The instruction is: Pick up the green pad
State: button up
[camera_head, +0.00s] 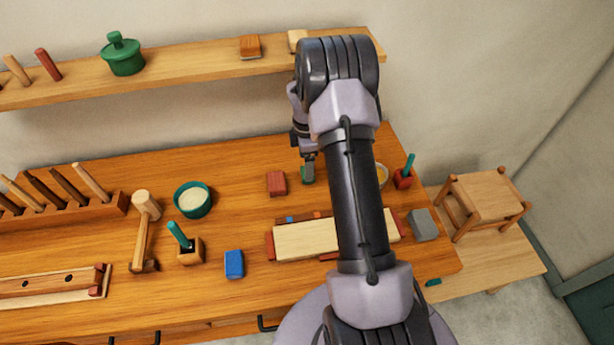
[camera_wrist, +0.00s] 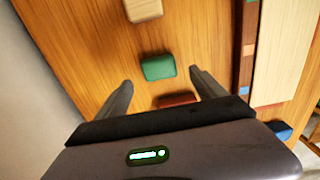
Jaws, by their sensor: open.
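The green pad (camera_wrist: 158,67) is a small rounded block lying flat on the wooden workbench. In the head view only part of the pad (camera_head: 308,177) shows, just below my gripper (camera_head: 308,160). In the wrist view my gripper (camera_wrist: 160,76) has its two fingers spread wide and nothing between them is held. The pad appears between and slightly beyond the fingertips, apart from both. The height of the fingertips above the pad is hard to tell.
A red block (camera_head: 277,183) lies left of the pad; it shows partly in the wrist view (camera_wrist: 177,99). A pale wooden block (camera_wrist: 143,9) lies on the pad's other side. A cream board (camera_head: 305,240) is nearer. The shelf (camera_head: 200,75) hangs behind.

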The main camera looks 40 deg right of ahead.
jog(key=f+b, duration=0.1)
jog(key=f, duration=0.3)
jog(key=shift+d, duration=0.2)
jog(key=shift+s, duration=0.1)
jog(key=shift+c, duration=0.9)
jog(key=c, duration=1.3)
jog(key=shift+r+p, duration=0.3)
jog(key=shift+r, duration=0.3)
notch_tip(320, 180, up, 3)
jog(key=shift+f+p, duration=0.2)
jog(key=shift+p, duration=0.25)
jog(key=s+a, duration=0.3)
jog(key=s+a+r, duration=0.1)
jog(key=s+a, duration=0.3)
jog(key=s+a+p, duration=0.1)
jog(key=s+a, duration=0.3)
jog(key=shift+a+r, duration=0.2)
jog(key=shift+a, duration=0.05)
